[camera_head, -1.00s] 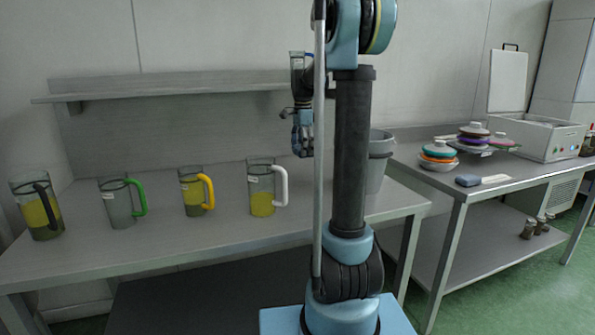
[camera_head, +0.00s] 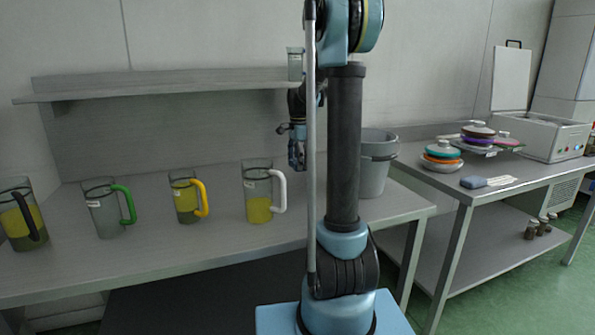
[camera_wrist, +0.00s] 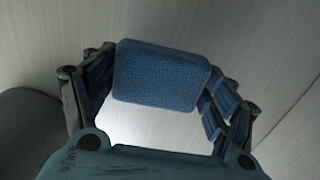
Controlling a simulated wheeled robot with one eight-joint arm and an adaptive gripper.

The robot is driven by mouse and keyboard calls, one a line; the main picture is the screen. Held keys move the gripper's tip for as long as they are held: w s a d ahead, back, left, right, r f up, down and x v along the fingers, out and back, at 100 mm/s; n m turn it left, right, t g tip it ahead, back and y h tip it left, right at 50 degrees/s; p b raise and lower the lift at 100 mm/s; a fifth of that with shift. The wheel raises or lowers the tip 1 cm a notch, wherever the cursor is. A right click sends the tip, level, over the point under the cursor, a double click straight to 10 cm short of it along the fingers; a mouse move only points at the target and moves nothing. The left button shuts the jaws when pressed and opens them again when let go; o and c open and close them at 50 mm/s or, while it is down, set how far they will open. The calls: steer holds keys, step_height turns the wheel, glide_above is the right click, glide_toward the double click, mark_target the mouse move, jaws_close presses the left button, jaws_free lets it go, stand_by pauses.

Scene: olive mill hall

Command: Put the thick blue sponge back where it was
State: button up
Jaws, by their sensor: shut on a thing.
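My gripper (camera_wrist: 160,85) is shut on a thick blue sponge (camera_wrist: 160,78), which sits between its two fingers in the wrist view. In the head view my gripper (camera_head: 297,160) points down in front of the back panel, above the left table (camera_head: 150,235) and right of the mug with the white handle. The held sponge is too small and dark there to make out clearly. A flat grey-blue block, possibly another sponge (camera_head: 473,182), lies at the front of the right table (camera_head: 425,178).
Several clear mugs stand in a row on the left table, including the white-handled mug (camera_head: 258,195). A grey bucket (camera_head: 375,165) stands behind my arm. A shelf (camera_head: 160,88) runs above. Stacked bowls (camera_head: 441,155) and a white machine (camera_head: 545,138) stand on the right table.

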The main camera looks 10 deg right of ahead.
steer(key=shift+f, duration=1.55)
steer(key=shift+f, duration=0.1)
steer(key=o, duration=1.2)
step_height(320, 180, up, 12)
steer(key=shift+r, duration=0.15)
steer(key=shift+s, duration=0.1)
